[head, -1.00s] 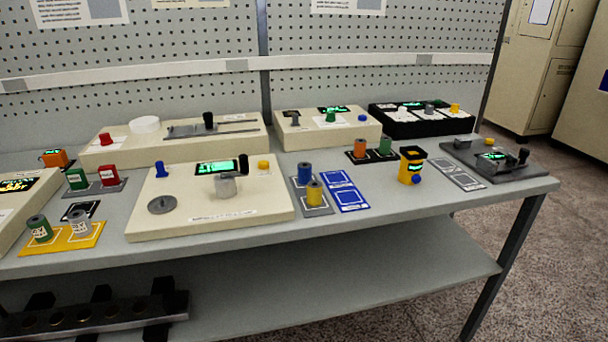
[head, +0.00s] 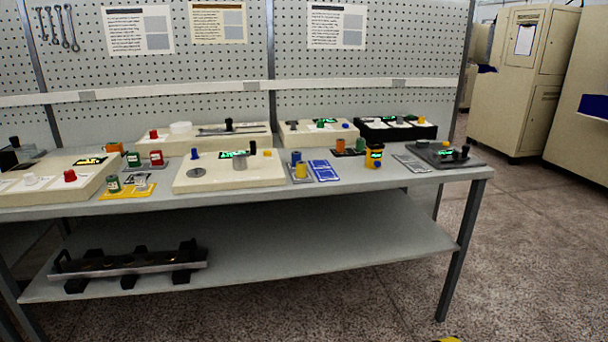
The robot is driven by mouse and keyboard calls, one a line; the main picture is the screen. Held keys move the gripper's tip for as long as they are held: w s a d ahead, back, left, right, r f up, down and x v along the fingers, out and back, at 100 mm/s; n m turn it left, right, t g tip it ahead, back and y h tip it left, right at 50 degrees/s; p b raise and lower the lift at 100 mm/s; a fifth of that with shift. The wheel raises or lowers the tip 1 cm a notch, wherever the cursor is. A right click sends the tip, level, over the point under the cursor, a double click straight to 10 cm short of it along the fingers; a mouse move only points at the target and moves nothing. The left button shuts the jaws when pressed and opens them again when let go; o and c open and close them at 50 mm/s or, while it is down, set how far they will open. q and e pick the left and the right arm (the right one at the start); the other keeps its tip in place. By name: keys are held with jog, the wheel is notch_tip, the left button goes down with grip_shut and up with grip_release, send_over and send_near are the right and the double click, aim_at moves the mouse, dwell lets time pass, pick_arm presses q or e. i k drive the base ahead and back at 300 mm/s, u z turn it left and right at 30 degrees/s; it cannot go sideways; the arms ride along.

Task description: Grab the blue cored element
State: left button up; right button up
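The blue cored element (head: 296,157) is a small blue spool standing upright on a grey mat, right of the large cream winding device in the middle of the table. A yellow spool (head: 301,170) stands close in front of it on the same mat. Neither gripper shows in the head view, so nothing is seen touching the blue element.
The grey table (head: 400,178) carries several cream devices, including the middle one (head: 228,176). A blue mat (head: 324,170) and a yellow-black device (head: 374,157) lie to the right. A lower shelf (head: 330,250) holds a dark rack (head: 128,265). Speckled floor is clear in front.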

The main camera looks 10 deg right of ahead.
aim_at(295, 155)
jog(key=u, duration=1)
jog(key=i, duration=1.3)
jog(key=z, duration=0.1)
